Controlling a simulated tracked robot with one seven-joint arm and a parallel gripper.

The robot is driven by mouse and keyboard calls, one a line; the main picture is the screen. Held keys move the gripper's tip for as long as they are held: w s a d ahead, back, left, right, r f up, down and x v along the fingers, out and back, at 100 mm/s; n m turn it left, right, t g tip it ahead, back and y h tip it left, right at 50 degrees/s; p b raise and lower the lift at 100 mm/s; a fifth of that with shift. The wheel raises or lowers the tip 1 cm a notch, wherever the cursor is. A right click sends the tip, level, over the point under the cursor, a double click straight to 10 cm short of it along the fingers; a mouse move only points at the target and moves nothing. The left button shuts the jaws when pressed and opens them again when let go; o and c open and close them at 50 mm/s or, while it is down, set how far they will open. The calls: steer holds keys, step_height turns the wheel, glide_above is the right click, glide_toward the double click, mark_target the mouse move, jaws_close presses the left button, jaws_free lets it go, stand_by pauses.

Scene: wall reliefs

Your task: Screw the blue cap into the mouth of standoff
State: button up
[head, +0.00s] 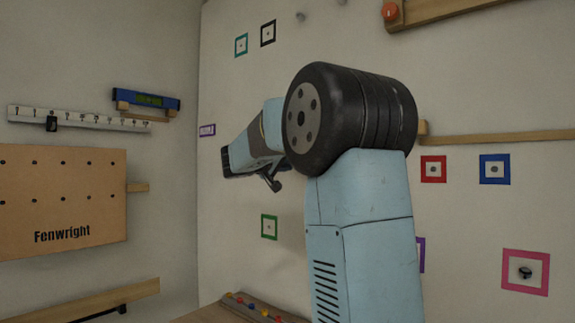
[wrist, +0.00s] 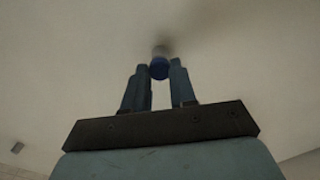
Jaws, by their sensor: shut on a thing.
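In the wrist view my gripper (wrist: 159,67) is shut on the blue cap (wrist: 159,71), a small round blue piece held between the fingertips. Just beyond the cap is a short pale grey stub (wrist: 161,51), which looks like the standoff on the wall. It lines up with the cap, and its mouth is hidden behind it. I cannot tell whether the cap touches the stub or sits in it. In the head view my arm reaches toward the pale wall, and the fingertips, cap and standoff cannot be made out.
Coloured square frames, among them green (head: 269,227), red (head: 433,169) and blue (head: 495,169), mark the wall. A pink frame (head: 526,272) holds a dark knob. A ledge with coloured pieces (head: 251,306) lies below.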

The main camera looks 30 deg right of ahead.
steer(key=shift+f+m, duration=0.2)
steer(key=shift+m, duration=0.3)
steer(key=shift+m, duration=2.6)
steer(key=m, duration=0.5)
steer(key=shift+w, duration=0.1)
steer(key=shift+r, duration=0.1)
